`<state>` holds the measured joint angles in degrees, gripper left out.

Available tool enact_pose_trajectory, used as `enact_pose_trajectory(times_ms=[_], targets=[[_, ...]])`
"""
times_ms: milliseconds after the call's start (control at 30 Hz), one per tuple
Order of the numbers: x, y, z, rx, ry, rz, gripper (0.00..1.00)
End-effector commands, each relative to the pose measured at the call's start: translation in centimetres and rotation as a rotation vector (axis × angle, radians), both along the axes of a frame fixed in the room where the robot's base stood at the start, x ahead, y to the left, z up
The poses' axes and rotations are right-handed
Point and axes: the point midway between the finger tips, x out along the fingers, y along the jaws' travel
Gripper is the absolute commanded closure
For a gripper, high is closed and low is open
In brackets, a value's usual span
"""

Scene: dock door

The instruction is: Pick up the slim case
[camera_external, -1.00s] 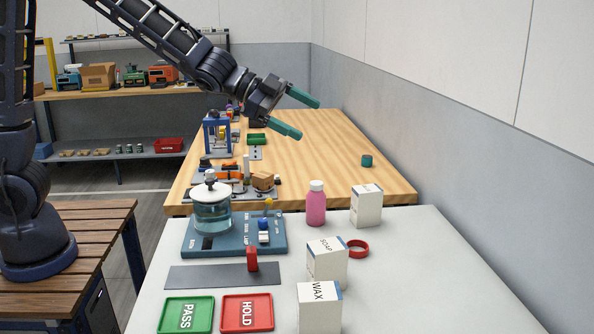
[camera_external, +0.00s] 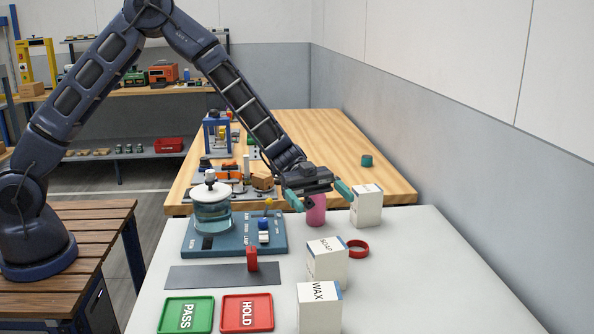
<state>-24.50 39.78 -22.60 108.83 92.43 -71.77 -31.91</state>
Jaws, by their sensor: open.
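No label in view reads "slim case", so I cannot tell for certain which thing it is. Three upright white cartons stand on the white table: a back carton (camera_external: 367,207), a middle carton marked SOAP (camera_external: 326,264) and a front carton marked WAX (camera_external: 319,309). My gripper (camera_external: 322,201) is open, with its teal fingers spread wide. It is by the pink bottle (camera_external: 316,215) and covers the bottle's cap in the picture. Its right finger shows just left of the back carton's top. I cannot tell whether it touches either.
A red ring (camera_external: 357,249) lies beside the SOAP carton. A lidded glass pot (camera_external: 212,214) stands on a blue tester (camera_external: 255,243) at left. A green PASS tray (camera_external: 186,315) and red HOLD tray (camera_external: 247,313) lie in front. The table's right side (camera_external: 430,275) is clear.

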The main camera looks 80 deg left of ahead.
Motion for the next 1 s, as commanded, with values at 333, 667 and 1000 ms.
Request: enact_pose_trajectory(times_ms=[333,667,1000], targets=[[-0.5,0.1,-2.8,-0.047,0.016,-0.058,0.06],[-0.5,0.1,-8.2,-0.047,0.015,-0.057,0.06],[-0.2,-1.3,-8.9,-0.044,0.011,-0.056,0.06]])
